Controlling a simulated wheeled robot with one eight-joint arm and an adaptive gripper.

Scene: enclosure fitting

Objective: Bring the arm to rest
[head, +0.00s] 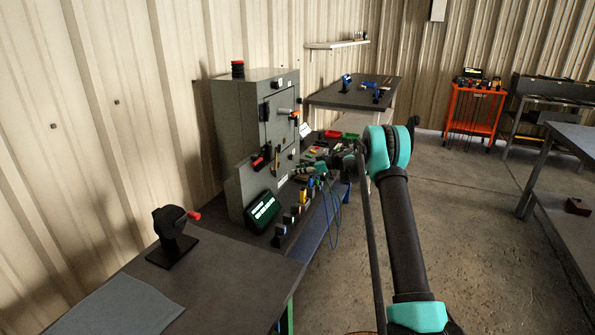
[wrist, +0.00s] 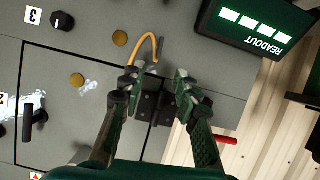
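My arm (head: 398,215) reaches forward from the lower right in the head view, its teal elbow raised. In the wrist view my gripper (wrist: 162,77) has its two dark green fingers apart, with nothing visible clasped between them. The fingers are in front of the grey enclosure panel (wrist: 190,35), over a black hinge (wrist: 150,107) at the edge of the outlined door. A curved orange piece (wrist: 152,40) lies just beyond the left fingertip; whether they touch is not clear. In the head view the gripper is small among clutter beside the grey enclosure (head: 235,130).
A readout screen (wrist: 258,25) sits close to the fingers at the upper right. The bench by the enclosure carries several small parts and a tablet (head: 262,212). A black stand with a red handle (head: 172,238) is on the near bench. Open floor (head: 455,210) lies to the right.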

